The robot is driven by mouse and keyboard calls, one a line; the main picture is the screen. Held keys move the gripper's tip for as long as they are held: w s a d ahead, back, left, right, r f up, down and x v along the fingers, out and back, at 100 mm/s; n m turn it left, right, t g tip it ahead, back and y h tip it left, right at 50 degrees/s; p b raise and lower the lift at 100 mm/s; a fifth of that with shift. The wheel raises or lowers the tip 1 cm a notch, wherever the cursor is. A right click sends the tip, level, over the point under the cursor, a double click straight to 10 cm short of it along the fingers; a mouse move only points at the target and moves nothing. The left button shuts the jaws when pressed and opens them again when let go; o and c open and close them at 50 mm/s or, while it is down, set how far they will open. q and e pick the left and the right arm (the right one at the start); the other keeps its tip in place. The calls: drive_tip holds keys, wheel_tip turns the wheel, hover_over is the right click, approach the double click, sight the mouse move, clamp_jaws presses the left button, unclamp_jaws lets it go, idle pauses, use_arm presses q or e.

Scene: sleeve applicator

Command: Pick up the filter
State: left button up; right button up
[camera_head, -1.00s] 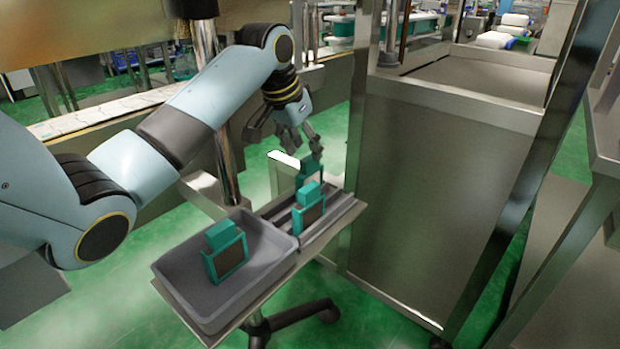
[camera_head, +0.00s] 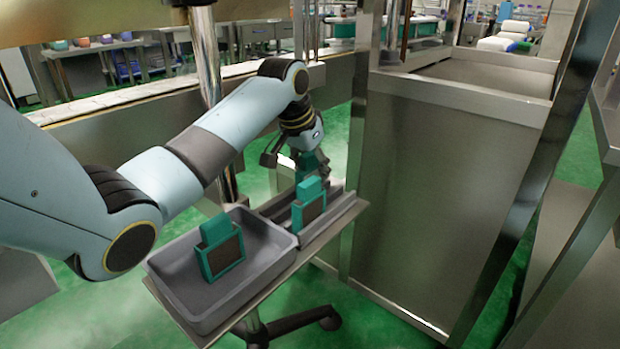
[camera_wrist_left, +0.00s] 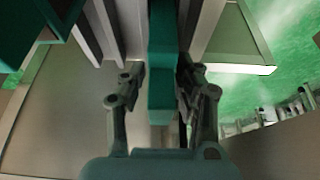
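A teal filter (camera_head: 308,165) stands at the far end of the grey rail holder (camera_head: 345,207), partly hidden by my left gripper (camera_head: 298,160). In the left wrist view my left gripper (camera_wrist_left: 160,85) has its fingers on both sides of this filter (camera_wrist_left: 161,60). The right-hand finger is close against it; a gap shows at the left-hand finger, so the gripper looks open. A second teal filter (camera_head: 308,207) with a dark face stands nearer in the holder. A third filter (camera_head: 220,250) leans in the grey tray (camera_head: 175,300). My right gripper is not in view.
The tray and holder sit on a small metal stand (camera_head: 318,243). A tall steel cabinet (camera_head: 440,190) stands just right of it. A metal post (camera_head: 207,60) and a conveyor rail (camera_head: 125,105) are behind my left arm.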

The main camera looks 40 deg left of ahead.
use_arm(q)
clamp_jaws()
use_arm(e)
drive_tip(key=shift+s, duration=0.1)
use_arm(q)
drive_tip(key=shift+r, duration=0.1)
drive_tip(key=shift+r, duration=0.25)
wheel_tip(320, 180, up, 4)
drive_tip(key=shift+r+p, duration=0.1)
drive_tip(key=shift+p, duration=1.05)
drive_tip(key=s+d+r+p, duration=0.1)
drive_tip(key=d+r+p, duration=0.2)
drive_tip(key=d+r, duration=0.3)
drive_tip(key=shift+s+d, duration=0.4)
drive_tip(key=shift+d, duration=2.4)
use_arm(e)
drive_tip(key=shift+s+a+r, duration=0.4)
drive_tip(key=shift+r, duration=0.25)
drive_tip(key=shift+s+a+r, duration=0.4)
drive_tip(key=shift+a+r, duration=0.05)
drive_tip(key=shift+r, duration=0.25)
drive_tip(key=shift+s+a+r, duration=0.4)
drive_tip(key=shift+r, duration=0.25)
